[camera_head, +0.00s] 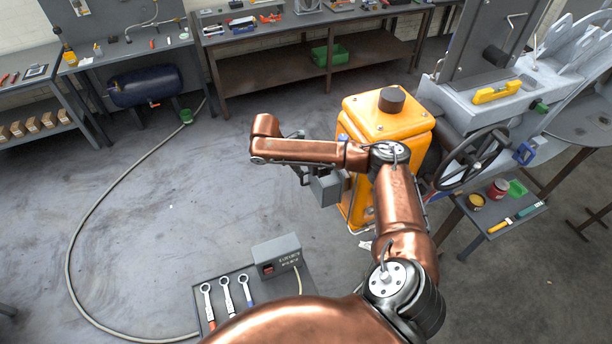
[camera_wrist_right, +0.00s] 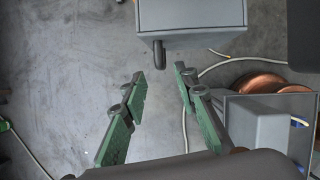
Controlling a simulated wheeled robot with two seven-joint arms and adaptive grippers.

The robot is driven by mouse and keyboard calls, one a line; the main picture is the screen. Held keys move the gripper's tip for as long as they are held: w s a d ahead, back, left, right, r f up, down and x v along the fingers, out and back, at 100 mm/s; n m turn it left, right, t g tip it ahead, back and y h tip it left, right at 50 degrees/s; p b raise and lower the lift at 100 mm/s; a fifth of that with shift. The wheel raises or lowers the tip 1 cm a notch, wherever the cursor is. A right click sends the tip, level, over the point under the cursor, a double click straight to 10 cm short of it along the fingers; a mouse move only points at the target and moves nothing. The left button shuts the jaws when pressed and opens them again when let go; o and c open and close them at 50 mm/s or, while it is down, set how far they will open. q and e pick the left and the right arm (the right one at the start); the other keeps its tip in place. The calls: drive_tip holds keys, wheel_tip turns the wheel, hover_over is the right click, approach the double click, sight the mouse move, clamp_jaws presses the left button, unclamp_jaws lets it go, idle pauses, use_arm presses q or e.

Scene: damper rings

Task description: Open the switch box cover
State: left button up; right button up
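The switch box is a grey box (camera_head: 326,188) on the left side of the orange machine, partly hidden by my right arm. In the right wrist view, a grey box (camera_wrist_right: 192,22) that appears to be the switch box fills the top, with a short dark handle (camera_wrist_right: 158,55) at its lower edge. My right gripper (camera_wrist_right: 160,80) is open and empty, its green-padded fingers to either side of the handle's line. I cannot tell the depth gap to it. The gripper shows small in the head view (camera_head: 302,172), mostly under my arm. My left gripper is not in view.
The orange machine (camera_head: 388,118) and a handwheel (camera_head: 472,157) stand right of the box. A small stand with wrenches (camera_head: 227,293) and a grey box with a red switch (camera_head: 277,255) is in front. A hose (camera_head: 85,225) lies on otherwise clear floor at left.

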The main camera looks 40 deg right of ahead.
drive_tip(key=shift+p+x, duration=0.6)
drive_tip(key=shift+x, duration=2.95)
clamp_jaws()
